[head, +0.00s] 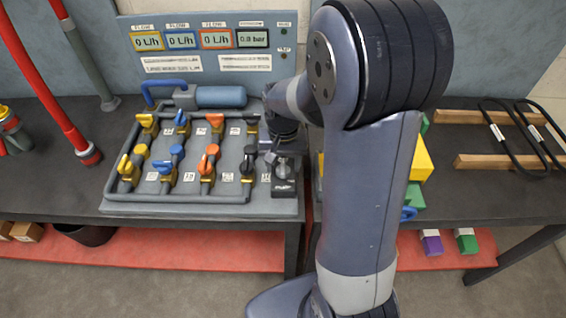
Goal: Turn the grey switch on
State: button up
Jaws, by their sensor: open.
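A dark box with a small grey switch (283,163) stands at the right end of the valve board (120,197). The switch's on or off position is too small to tell. My gripper (272,154) is directly above and behind the switch, pointing down, with its jaws open. I cannot tell whether a finger touches the switch. My wrist and arm hide part of the area behind and to the right of it.
Yellow, blue, orange and black valve handles (208,158) stand close on the left. A blue-grey pump (221,97) lies behind them. Display panel (207,42) stands at the back. Yellow block (422,160) and wooden bars (500,162) lie to the right.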

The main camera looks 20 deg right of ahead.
jog(key=shift+f, duration=0.15)
jog(key=c, duration=1)
jog(key=shift+o, duration=0.2)
